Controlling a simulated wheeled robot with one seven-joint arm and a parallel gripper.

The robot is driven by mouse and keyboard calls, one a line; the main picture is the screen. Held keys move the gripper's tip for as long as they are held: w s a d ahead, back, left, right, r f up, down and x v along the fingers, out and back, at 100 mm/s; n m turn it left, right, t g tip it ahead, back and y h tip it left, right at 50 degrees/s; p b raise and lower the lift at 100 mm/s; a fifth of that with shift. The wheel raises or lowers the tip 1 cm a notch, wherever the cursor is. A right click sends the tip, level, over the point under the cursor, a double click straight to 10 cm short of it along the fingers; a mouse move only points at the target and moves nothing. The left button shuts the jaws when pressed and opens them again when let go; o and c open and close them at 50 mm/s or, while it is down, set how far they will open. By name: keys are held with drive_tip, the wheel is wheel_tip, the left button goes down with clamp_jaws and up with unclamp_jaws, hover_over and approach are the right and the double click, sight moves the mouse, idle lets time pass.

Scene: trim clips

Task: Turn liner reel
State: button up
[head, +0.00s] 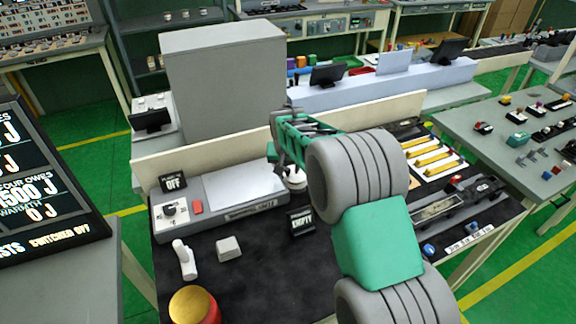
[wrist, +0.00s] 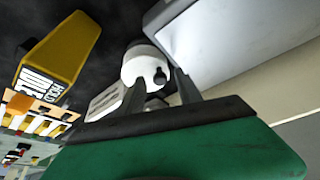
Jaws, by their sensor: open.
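A white round piece, which looks like the liner reel (wrist: 143,66), shows in the wrist view with a small dark knob or peg on its face. In the head view a white round piece (head: 296,180) stands on the dark bench mat, just under my gripper and partly hidden by it. My gripper (wrist: 160,88) is open, its two grey fingers reaching toward the white piece. The finger tips lie close to its lower edge; I cannot tell whether they touch it. In the head view my green gripper (head: 284,150) points down beside the grey unit, its tips hard to make out.
A grey unit (head: 258,224) with a pale plate, dial and red button is left of my gripper. A sign reading EMPTY (head: 301,222), a grey block (head: 228,248) and a white cylinder piece (head: 185,260) stand on the mat. A yellow labelled block (wrist: 62,50) is left in the wrist view.

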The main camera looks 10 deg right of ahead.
clamp_jaws()
idle(0.4)
